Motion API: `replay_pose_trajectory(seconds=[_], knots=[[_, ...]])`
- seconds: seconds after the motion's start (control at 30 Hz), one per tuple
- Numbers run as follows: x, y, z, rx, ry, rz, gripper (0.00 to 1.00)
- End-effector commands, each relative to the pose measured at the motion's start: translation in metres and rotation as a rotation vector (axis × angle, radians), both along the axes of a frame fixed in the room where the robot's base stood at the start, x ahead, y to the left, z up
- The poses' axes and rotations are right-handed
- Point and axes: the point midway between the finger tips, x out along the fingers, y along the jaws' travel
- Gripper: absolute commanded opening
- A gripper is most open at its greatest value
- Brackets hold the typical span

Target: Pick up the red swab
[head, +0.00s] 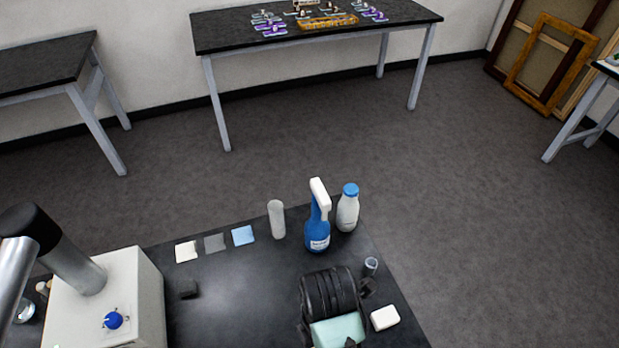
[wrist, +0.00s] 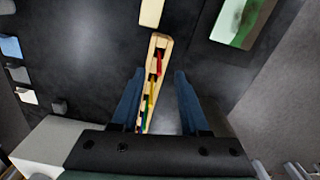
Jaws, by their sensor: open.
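The red swab (wrist: 158,64) shows in the wrist view as a short red stick in the far part of a narrow pale wooden rack (wrist: 163,40). A yellow swab (wrist: 150,90) and a green one (wrist: 146,112) lie nearer in the same rack, with a bit of blue close to my palm. My gripper (wrist: 159,73) is open and empty, with its two blue fingers on either side of the rack. I cannot tell how high the fingertips are above it. In the head view the rack and swabs are not visible.
A cream block (wrist: 151,12) and a green-and-white painted piece (wrist: 241,20) lie beyond the rack. On the bench stand a blue spray bottle (head: 317,232), a white bottle (head: 347,212), a clear cylinder (head: 276,220) and a pale box (head: 140,290).

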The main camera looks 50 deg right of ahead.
Motion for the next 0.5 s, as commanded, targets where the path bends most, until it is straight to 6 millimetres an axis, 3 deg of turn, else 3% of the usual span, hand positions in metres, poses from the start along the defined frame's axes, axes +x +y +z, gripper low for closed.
replay_pose_trajectory(seconds=[0.2,0.5], knots=[[0.0,0.001,-0.04,0.001,0.001,0.0,0.45],[0.001,0.002,-0.06,0.001,0.0,0.0,0.45]])
